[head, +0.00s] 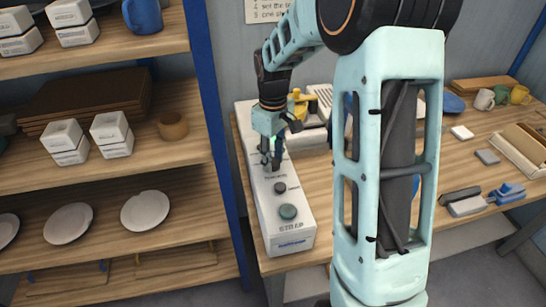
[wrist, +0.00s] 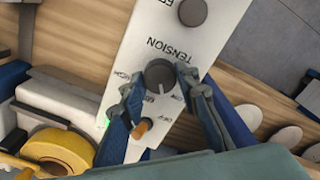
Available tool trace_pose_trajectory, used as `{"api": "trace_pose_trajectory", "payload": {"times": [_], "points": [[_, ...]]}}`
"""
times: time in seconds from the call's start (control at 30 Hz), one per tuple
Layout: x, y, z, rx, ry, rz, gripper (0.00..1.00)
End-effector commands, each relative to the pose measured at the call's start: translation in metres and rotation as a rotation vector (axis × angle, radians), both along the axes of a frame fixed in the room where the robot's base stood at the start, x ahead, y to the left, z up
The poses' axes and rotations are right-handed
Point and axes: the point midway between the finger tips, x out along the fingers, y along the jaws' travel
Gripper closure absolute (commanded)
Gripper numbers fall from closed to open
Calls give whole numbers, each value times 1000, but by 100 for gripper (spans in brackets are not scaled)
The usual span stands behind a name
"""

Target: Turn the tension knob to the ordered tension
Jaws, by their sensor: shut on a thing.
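The grey round tension knob (wrist: 160,76) sits on a white panel (wrist: 185,45) under the printed word TENSION in the wrist view. My gripper (wrist: 161,84) has one blue finger on each side of the knob and is shut on it. Small marks are printed around the knob, partly covered by the fingers and too small to read surely. In the head view my gripper (head: 271,158) reaches down onto the long white machine (head: 290,238); the knob is hidden there.
Another dark knob (wrist: 192,12) is on the same panel, and a small orange part (wrist: 142,129) stands near my left finger. A yellow roll (wrist: 60,150) lies beside the machine. Shelves with plates (head: 145,210) stand left.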

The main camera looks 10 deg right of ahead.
Motion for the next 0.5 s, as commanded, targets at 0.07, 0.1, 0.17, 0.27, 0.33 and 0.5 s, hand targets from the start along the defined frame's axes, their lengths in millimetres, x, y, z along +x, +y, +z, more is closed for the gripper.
{"api": "trace_pose_trajectory", "payload": {"times": [0.07,0.1,0.17,0.27,0.33,0.5], "points": [[1,0,2,0,-4,71,95],[1,-1,2,0,-3,107,95],[1,0,2,0,-3,158,95],[1,0,2,1,-4,238,95],[1,0,2,1,-4,288,95],[1,0,2,0,-4,387,95]]}}
